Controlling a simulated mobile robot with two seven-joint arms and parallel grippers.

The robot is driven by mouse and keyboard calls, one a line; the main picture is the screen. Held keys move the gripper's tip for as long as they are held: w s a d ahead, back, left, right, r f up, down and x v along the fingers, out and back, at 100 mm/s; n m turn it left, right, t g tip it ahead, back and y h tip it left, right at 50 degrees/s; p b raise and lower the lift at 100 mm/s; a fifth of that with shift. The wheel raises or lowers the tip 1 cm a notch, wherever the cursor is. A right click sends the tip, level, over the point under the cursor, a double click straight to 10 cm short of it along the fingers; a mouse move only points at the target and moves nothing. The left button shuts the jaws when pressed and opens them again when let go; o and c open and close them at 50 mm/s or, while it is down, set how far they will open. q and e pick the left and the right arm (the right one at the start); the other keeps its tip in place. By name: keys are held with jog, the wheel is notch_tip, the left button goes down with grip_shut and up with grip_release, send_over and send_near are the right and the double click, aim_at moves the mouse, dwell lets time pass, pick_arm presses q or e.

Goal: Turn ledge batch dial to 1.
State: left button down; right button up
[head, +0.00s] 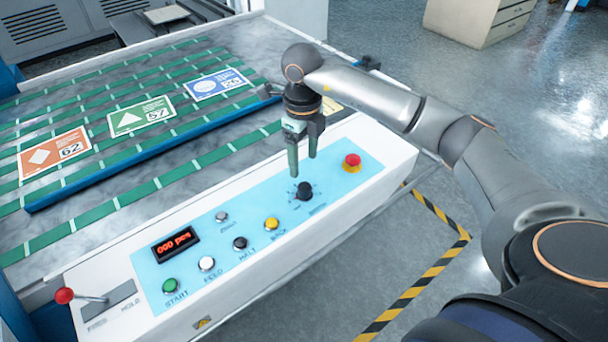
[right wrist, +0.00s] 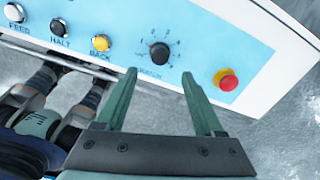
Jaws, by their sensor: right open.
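The batch dial (head: 304,190) is a black knob with a ring of marks on the light blue panel of the white ledge. In the right wrist view the dial (right wrist: 160,53) sits ahead of the fingers, with small numbers around it that are too small to read surely. My right gripper (head: 303,166) is open and empty. Its green fingers point down just above and behind the dial, apart from it. In the right wrist view the fingers (right wrist: 160,78) stand on both sides of the dial's line. My left gripper is not in view.
A red emergency button (head: 352,160) is right of the dial. Yellow (head: 271,223), black (head: 240,243), white (head: 207,264) and green (head: 170,286) buttons line the panel's left, below a "000 pcs" display (head: 175,244). A red-knobbed lever (head: 65,295) is at the far left.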

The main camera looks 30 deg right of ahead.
notch_tip(320, 180, up, 4)
dwell(0.6)
